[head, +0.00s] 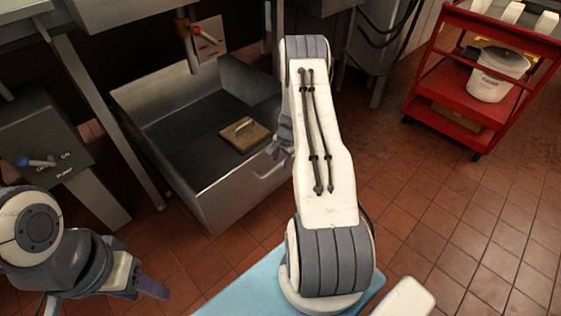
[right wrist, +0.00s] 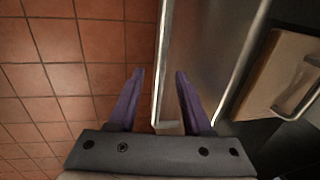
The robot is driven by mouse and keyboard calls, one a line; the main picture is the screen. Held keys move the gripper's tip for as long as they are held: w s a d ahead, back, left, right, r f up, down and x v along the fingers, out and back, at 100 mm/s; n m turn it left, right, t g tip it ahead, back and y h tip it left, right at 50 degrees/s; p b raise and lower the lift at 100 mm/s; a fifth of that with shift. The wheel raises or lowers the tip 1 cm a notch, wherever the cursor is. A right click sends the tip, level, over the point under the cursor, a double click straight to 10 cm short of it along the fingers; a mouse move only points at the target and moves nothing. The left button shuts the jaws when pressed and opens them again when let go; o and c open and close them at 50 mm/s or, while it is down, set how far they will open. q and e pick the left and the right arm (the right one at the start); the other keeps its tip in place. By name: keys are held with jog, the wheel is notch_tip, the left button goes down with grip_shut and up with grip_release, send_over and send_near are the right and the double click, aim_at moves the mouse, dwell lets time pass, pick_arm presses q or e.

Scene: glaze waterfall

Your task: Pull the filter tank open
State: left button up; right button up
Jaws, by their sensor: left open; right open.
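The filter tank (head: 190,194) is a grey metal open-topped box low on the floor, with its dark inside in view. A bar handle (head: 268,172) stands on its front wall. A brown square piece with a metal grip (head: 244,133) lies inside. My right gripper (head: 281,153) is open by the handle, partly hidden behind my right arm. In the right wrist view, the handle bar (right wrist: 162,60) runs between the open fingers; I cannot tell if they touch it. My left gripper (head: 146,288) is open and empty at the lower left, away from the tank.
A control box (head: 45,140) with a blue-tipped lever is at the left. A red-handled valve (head: 196,30) hangs above the tank. A red cart (head: 475,85) with a white bucket (head: 497,75) stands at the upper right. The tiled floor (head: 450,210) at right is clear.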

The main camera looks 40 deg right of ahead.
notch_tip(320, 180, up, 9)
jog(key=s+p, duration=0.2)
jog(key=p, duration=0.1)
jog(key=shift+r, duration=0.15)
dwell(0.3)
jog(key=s+a+r+n+g+y, duration=0.1)
jog(key=a+r+n, duration=0.65)
jog(key=a, duration=0.75)
jog(key=a+r+n, duration=0.4)
jog(key=a+r, duration=0.6)
jog(key=a, duration=0.4)
jog(key=s+a+r+n, duration=0.5)
jog(key=s+a+n, duration=0.1)
jog(key=s+a, duration=0.35)
jog(key=s+a+r+n+g, duration=0.1)
jog(key=s+a+r+n, duration=0.15)
jog(key=s+n, duration=0.85)
jog(key=s+r+m+p, duration=0.2)
jog(key=r+p, duration=1.3)
jog(key=r, duration=0.1)
jog(key=s+r+m+p, duration=0.1)
jog(key=r+m+p, duration=0.1)
jog(key=r+p, duration=1.3)
jog(key=shift+s+d+r+p, duration=0.2)
jog(key=shift+s+r+p, duration=0.2)
jog(key=shift+p, duration=0.3)
